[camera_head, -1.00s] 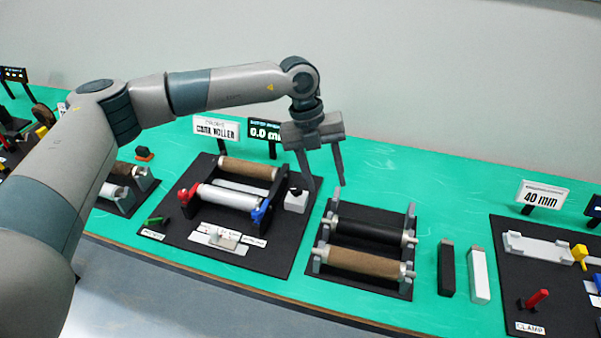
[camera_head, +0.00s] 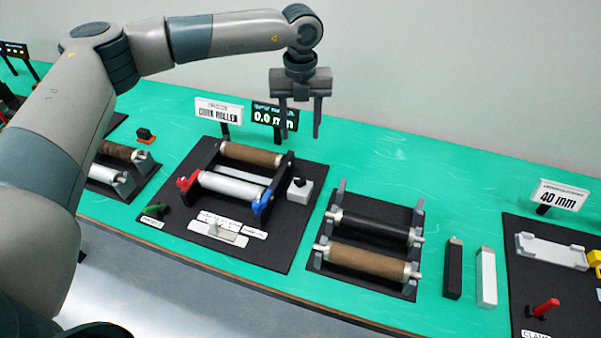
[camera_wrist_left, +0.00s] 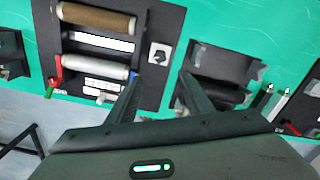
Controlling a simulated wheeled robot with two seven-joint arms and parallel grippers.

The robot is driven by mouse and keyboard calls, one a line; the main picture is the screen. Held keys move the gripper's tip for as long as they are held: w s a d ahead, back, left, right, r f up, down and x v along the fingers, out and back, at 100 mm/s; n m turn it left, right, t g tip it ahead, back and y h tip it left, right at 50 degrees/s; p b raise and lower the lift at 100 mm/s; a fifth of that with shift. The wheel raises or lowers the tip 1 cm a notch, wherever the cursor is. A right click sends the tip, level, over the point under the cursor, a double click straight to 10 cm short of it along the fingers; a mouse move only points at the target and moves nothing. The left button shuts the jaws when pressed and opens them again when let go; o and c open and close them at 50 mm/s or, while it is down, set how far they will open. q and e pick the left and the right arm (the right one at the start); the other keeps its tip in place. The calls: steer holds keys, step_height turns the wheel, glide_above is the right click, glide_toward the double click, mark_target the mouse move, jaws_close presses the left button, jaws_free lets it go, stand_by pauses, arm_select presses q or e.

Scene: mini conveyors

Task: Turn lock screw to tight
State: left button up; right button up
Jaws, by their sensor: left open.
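I cannot tell by its label which part is the lock screw. The roller station (camera_head: 262,232) carries a red lever (camera_head: 188,183), a blue lever (camera_head: 263,202) and a small green handle (camera_head: 156,210) at its front left corner. A white box with a dark knob (camera_head: 298,189) stands on its right side; it also shows in the left wrist view (camera_wrist_left: 159,55). My left gripper (camera_head: 300,134) is open and empty, pointing down above and behind the white box. In the left wrist view its fingers (camera_wrist_left: 159,76) are spread apart. My right gripper is not in view.
A brown roller (camera_head: 251,154) and a white roller (camera_head: 232,187) sit in the station. A rack (camera_head: 352,282) with black and brown rollers stands to its right. Sign boards (camera_head: 219,110) and a display (camera_head: 275,117) stand behind. Black and white bars (camera_head: 486,277) lie farther right.

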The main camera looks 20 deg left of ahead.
mark_target(300, 179)
arm_select(q)
step_height(300, 179, down, 15)
steer(key=p, duration=0.6)
steer(key=shift+f, duration=0.85)
steer(key=c, duration=1.1)
steer(key=shift+o, duration=0.3)
